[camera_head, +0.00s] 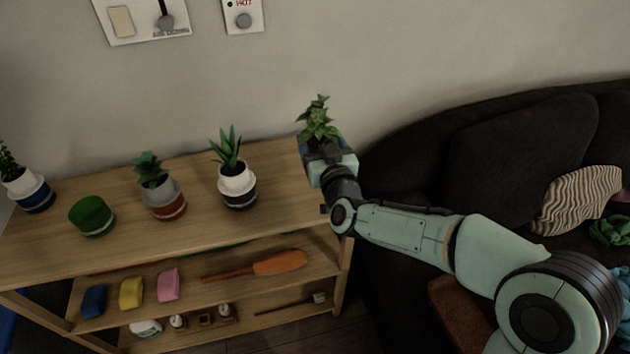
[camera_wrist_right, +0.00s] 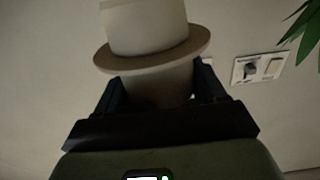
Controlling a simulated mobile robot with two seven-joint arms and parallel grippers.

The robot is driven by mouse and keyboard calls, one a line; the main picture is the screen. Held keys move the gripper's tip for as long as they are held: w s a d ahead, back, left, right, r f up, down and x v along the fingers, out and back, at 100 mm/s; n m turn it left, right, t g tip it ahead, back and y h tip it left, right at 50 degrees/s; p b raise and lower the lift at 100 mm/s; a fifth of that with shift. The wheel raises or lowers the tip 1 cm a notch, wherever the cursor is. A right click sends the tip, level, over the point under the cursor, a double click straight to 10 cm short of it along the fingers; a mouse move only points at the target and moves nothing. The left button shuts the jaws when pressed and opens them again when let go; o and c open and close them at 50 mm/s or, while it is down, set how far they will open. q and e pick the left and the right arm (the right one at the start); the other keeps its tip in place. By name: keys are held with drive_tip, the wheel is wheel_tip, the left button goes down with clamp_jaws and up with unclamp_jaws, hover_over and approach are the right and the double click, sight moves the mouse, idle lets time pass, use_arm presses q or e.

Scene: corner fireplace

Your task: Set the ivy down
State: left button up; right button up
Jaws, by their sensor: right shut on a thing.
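The ivy (camera_head: 318,121), a leafy green plant, shows above my right gripper (camera_head: 326,152) at the right end of the wooden shelf's top (camera_head: 190,220). My gripper hides its pot in the head view. In the right wrist view a pale pot with a wide rim (camera_wrist_right: 145,32) sits between the fingers of my right gripper (camera_wrist_right: 160,90), which is shut on it. The pot's underside is not clearly seen, so I cannot tell if it touches the shelf. My left gripper is not in view.
On the shelf top stand a succulent in a white and black pot (camera_head: 237,183), a plant in a grey and red pot (camera_head: 162,197), a green pot (camera_head: 92,215) and a plant in a blue pot (camera_head: 30,190). A dark sofa (camera_head: 510,140) is at the right. A wall stands behind.

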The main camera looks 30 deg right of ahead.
wheel_tip(320, 180, down, 5)
drive_tip(key=shift+f+b, duration=0.1)
drive_tip(key=shift+b, duration=0.4)
wheel_tip(320, 180, down, 5)
drive_tip(key=shift+w+f+b, duration=0.1)
drive_tip(key=shift+b, duration=0.65)
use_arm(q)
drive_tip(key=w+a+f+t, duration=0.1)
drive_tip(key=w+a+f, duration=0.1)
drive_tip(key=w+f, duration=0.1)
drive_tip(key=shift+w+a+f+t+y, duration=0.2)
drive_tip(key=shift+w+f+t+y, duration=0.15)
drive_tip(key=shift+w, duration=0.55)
use_arm(e)
drive_tip(key=shift+f, duration=0.1)
drive_tip(key=shift+f, duration=0.15)
drive_tip(key=o, duration=1.2)
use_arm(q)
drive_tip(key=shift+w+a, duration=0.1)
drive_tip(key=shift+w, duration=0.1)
